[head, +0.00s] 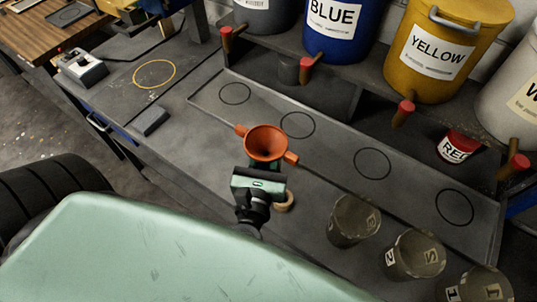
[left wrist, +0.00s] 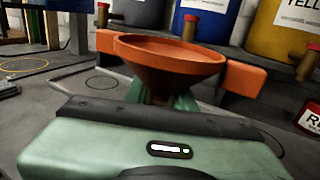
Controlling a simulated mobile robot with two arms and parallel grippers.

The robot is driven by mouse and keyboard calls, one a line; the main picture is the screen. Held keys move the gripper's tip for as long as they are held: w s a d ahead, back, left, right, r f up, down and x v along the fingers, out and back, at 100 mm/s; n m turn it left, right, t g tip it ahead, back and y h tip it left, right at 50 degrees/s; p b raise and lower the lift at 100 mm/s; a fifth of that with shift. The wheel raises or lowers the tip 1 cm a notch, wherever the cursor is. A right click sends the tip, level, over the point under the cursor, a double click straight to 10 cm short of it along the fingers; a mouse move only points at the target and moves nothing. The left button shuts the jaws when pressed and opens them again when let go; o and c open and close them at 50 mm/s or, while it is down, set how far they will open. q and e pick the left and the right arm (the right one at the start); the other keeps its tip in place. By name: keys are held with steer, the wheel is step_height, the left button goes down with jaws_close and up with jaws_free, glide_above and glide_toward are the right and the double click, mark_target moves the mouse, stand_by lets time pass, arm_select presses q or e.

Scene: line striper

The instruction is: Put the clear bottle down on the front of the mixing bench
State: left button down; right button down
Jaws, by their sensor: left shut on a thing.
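My left gripper (head: 262,170) is shut below the cone of an orange funnel (head: 266,142), its mouth facing up, and holds it over the grey bench (head: 195,165). In the left wrist view the funnel (left wrist: 172,55) rises beyond the green gripper body, with an orange block on either side of it. The green fingers (left wrist: 160,100) meet the narrow part under the cone, which is mostly hidden. I cannot make out a clear bottle in either view; anything under the funnel is covered. My right gripper is not in view.
Several labelled buckets, including blue (head: 340,45) and yellow (head: 440,70), stand along the back with taps. Three dark, see-through cups stand at front right, one nearest the funnel (head: 353,222). A tan ring (head: 284,201) is beside my gripper. The bench's left front is largely clear.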

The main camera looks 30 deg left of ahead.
arm_select(q)
step_height(320, 180, down, 2)
steer(key=shift+f+b, duration=0.1)
steer(key=shift+b, duration=0.45)
steer(key=shift+f+b, duration=1.8)
steer(key=shift+f, duration=0.15)
steer(key=c, duration=1.2)
jaws_free()
steer(key=shift+o, duration=0.2)
